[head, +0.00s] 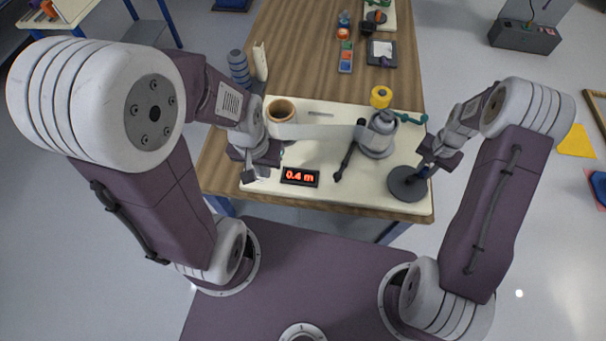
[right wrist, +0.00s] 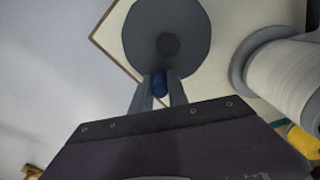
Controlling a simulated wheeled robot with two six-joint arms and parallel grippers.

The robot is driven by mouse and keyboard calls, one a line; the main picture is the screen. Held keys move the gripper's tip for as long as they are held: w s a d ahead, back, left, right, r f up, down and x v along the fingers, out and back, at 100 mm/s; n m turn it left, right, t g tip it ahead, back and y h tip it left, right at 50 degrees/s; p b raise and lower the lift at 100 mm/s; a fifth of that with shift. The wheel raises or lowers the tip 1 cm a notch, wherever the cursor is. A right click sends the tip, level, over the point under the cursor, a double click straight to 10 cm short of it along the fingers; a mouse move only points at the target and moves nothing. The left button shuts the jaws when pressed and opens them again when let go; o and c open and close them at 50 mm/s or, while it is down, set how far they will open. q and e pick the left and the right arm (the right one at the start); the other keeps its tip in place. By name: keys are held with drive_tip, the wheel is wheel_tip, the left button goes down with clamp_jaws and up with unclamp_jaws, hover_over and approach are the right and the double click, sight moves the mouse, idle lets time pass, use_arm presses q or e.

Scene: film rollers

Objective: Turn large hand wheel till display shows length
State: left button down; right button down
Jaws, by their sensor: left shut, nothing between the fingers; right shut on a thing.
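The large hand wheel (head: 407,184) is a dark grey disc at the right front of the cream board. It also fills the upper middle of the right wrist view (right wrist: 190,40). My right gripper (head: 430,168) is shut on its blue handle (right wrist: 160,84), one finger on each side. The display (head: 300,177) reads 0.4 m in red. A pale film strip (head: 325,131) runs from a brown-cored roll (head: 281,110) to a grey roller (head: 378,142). My left gripper (head: 250,175) is shut and empty, left of the display.
A black-handled tool (head: 346,160) lies between display and roller. A grey ribbed cylinder (head: 239,68) is at the back left.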

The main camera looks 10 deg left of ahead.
sight(396, 172)
drive_tip(key=shift+w+a, duration=0.5)
drive_tip(key=shift+a, duration=0.1)
drive_tip(key=shift+w+a+r, duration=0.1)
drive_tip(key=shift+a, duration=0.1)
drive_tip(key=shift+w+a, duration=0.1)
drive_tip(key=shift+a, duration=0.35)
drive_tip(key=shift+w+a, duration=0.1)
drive_tip(key=shift+a, duration=0.55)
drive_tip(key=shift+a+p, duration=0.3)
drive_tip(key=shift+a, duration=0.45)
drive_tip(key=shift+s+a, duration=0.2)
drive_tip(key=shift+a, duration=0.15)
drive_tip(key=shift+s+a, duration=0.5)
drive_tip(key=shift+a, duration=0.05)
drive_tip(key=shift+s+a, duration=0.2)
drive_tip(key=shift+a, duration=0.1)
drive_tip(key=shift+s, duration=0.1)
